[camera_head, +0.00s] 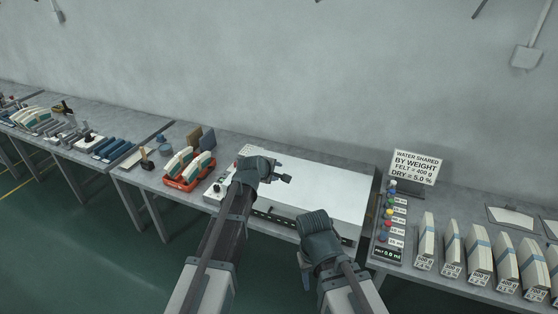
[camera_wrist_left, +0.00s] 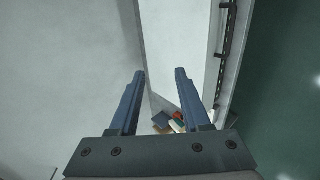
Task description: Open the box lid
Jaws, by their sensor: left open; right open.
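A wide white box with a flat lid (camera_head: 325,195) stands on the grey table, and its lid lies shut. A dark strip (camera_head: 272,217) runs along its front face. My left gripper (camera_head: 287,179) is open and empty over the left part of the lid; I cannot tell its height above it. In the left wrist view its two fingers (camera_wrist_left: 160,74) stand apart, with the white lid (camera_wrist_left: 176,40) beyond them and the box's front face to the right. My right gripper (camera_head: 305,277) is open in front of the box, its fingers partly hidden by its wrist.
A red tray (camera_head: 177,185) of pale pieces stands left of the box. A sign (camera_head: 415,166), coloured knobs and a row of pale blocks (camera_head: 478,255) stand to the right. A grey wall rises behind, and green floor lies in front.

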